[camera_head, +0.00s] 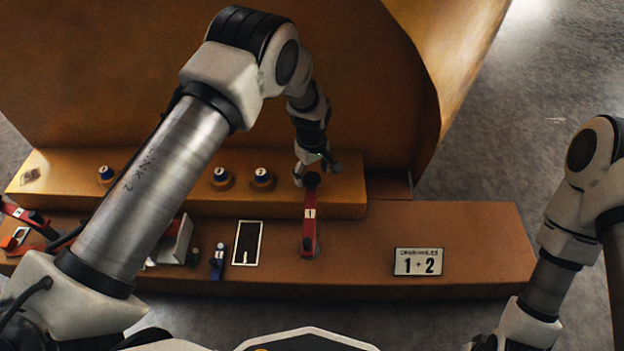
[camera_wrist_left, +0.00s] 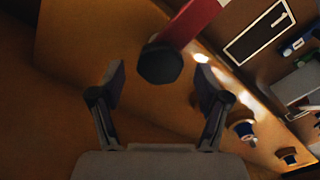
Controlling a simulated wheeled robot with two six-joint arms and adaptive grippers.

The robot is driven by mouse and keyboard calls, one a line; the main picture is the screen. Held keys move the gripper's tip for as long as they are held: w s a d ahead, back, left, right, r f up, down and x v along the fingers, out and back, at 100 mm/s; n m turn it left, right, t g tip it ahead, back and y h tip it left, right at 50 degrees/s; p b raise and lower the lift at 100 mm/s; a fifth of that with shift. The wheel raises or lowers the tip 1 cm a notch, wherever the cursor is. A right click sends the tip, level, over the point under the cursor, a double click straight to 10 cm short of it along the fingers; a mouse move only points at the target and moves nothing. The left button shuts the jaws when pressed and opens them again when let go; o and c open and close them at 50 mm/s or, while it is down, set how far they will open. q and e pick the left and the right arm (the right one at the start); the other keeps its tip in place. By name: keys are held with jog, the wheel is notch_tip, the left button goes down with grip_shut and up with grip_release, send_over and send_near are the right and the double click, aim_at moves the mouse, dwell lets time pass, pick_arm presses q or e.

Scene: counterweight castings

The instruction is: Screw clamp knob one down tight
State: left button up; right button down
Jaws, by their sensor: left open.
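Clamp knob one, a dark faceted knob (camera_head: 311,180), sits at the far end of a red clamp bar (camera_head: 309,215) labelled 1. In the left wrist view the knob (camera_wrist_left: 160,64) shows at the end of the red bar (camera_wrist_left: 192,20). My left gripper (camera_head: 317,172) is open at the knob. In its wrist view its two fingers (camera_wrist_left: 160,80) are spread to either side of the knob, with gaps visible, and do not grip it. Whether the knob is tight cannot be told. My right arm shows at the right, but its gripper is out of view.
A large brown casting (camera_head: 370,80) rises behind.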

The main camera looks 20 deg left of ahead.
pick_arm(q)
jog(key=shift+f, duration=0.6)
